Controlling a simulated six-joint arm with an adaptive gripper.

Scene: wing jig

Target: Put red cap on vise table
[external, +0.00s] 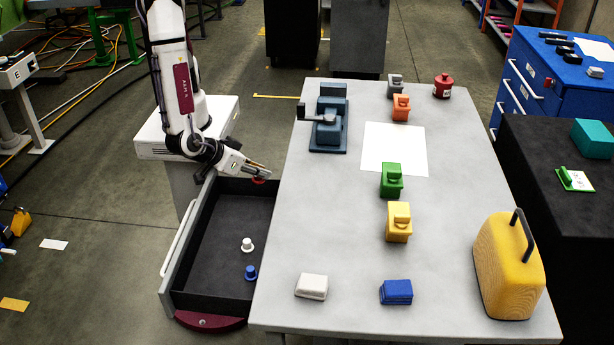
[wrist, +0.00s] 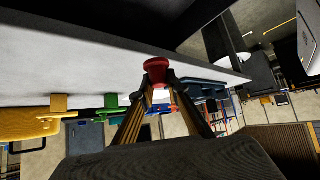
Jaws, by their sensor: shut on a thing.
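The red cap (wrist: 157,68) is held between the fingertips of my gripper (wrist: 158,86) in the wrist view. In the external view, my gripper (external: 262,172) is low at the far end of the open drawer, beside the left edge of the table, with the red cap (external: 259,180) just showing under its tips. The vise (external: 329,130) is a dark blue-grey block with a handle, standing on the grey table (external: 340,230) at its far left. The gripper is to the near left of the vise and apart from it.
The open drawer (external: 215,235) holds a white cap (external: 247,244) and a blue cap (external: 251,272). The table's left middle is clear.

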